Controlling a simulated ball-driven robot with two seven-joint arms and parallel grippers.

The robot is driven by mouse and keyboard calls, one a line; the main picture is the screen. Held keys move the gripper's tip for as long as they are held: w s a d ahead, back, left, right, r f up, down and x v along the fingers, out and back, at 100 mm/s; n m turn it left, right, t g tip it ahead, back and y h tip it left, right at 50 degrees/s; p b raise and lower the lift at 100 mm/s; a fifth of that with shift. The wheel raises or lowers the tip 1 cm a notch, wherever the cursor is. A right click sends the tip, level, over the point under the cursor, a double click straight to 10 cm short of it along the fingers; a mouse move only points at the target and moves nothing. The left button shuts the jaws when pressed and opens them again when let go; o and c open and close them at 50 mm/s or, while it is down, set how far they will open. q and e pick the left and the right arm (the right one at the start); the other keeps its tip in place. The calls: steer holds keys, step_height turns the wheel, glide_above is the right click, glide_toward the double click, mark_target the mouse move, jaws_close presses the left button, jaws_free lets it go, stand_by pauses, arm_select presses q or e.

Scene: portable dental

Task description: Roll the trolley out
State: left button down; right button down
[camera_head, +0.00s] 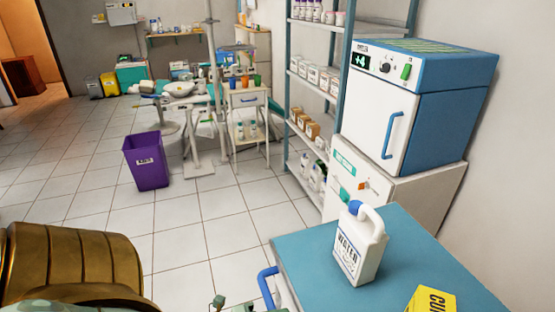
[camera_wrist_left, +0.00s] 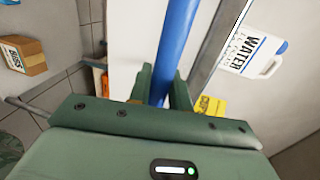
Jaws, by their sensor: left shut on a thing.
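The near trolley has a blue top (camera_head: 315,262) and stands at the lower right of the head view. A blue bar handle (camera_head: 266,287) is on its left side. In the left wrist view, the handle (camera_wrist_left: 176,45) runs between the green fingers of my left gripper (camera_wrist_left: 162,90), which is shut on it. In the head view only small green parts near the bottom edge show, and the grip is hidden. A white water jug (camera_head: 358,250) with a blue cap and a yellow box (camera_head: 432,300) stand on the top. My right gripper is not in view.
A white cabinet (camera_head: 400,185) carrying a blue-and-white machine (camera_head: 440,110) stands right behind the trolley. A shelf rack (camera_head: 333,105) is beside it. Tiled floor (camera_head: 215,235) is clear to the left, with a purple bin (camera_head: 147,165) and a white cart (camera_head: 249,98) farther back.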

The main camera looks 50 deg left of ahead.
arm_select(q)
steer(key=c, duration=1.3)
jaws_free()
steer(key=shift+s+a+f, duration=0.1)
steer(key=shift+s+f, duration=0.05)
steer(key=shift+s, duration=0.1)
steer(key=shift+c, duration=0.2)
steer(key=shift+s, duration=0.1)
steer(key=p+v, duration=0.3)
steer(key=v, duration=1.3)
steer(key=shift+s, duration=0.15)
